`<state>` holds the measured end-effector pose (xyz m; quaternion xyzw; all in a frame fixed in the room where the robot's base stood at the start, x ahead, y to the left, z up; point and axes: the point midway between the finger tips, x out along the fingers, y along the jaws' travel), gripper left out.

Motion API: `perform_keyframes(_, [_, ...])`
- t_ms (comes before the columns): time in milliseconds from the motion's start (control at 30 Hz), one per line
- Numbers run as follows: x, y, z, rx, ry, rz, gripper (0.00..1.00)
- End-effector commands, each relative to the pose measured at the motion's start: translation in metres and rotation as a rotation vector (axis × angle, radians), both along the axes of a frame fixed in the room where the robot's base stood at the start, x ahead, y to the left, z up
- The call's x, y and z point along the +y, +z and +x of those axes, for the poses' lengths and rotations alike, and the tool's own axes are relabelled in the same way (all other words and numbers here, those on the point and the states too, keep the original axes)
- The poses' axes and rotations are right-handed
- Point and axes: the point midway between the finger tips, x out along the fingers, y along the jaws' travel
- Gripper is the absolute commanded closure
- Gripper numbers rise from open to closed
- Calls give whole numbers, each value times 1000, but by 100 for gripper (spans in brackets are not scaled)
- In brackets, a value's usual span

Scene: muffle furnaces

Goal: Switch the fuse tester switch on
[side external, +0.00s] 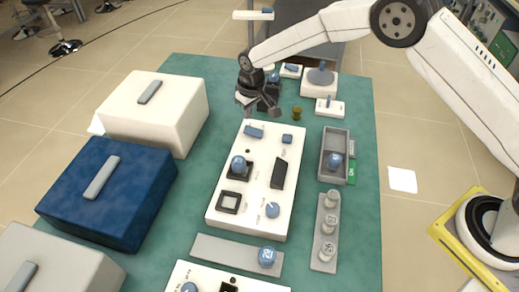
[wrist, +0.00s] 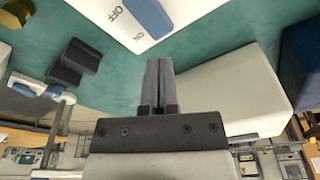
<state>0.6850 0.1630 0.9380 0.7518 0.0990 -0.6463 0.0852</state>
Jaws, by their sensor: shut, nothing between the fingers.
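A white panel (side external: 256,189) lies mid-table with a blue switch lever (side external: 253,132) near its far left corner. No label names it as the fuse tester. In the wrist view, the panel's corner (wrist: 188,12) shows a blue lever (wrist: 150,17) beside printed OFF and ON; ON is nearer my fingers. I cannot tell which way the lever is set. My gripper (side external: 244,106) is shut and empty, just beyond the panel's far edge, apart from the lever. In the wrist view, its fingers (wrist: 158,75) are together, pointing towards the panel.
White (side external: 150,108) and blue (side external: 108,190) furnaces stand left. A black block (side external: 268,97) is close beside my gripper, with small white devices (side external: 329,108) to the right. A grey tray (side external: 323,170) and a rack (side external: 322,258) lie right of the panel. Green mat is bare between panel and furnaces.

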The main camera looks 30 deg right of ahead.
Motion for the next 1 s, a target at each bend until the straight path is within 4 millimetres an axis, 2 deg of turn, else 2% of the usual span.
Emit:
perform_keyframes(300, [0,18,0,-1,0,0,100])
perform_keyframes(767, [0,21,0,1,0,0,100])
perform_keyframes(1000, [-11,30,-8,-4,-13,1,100])
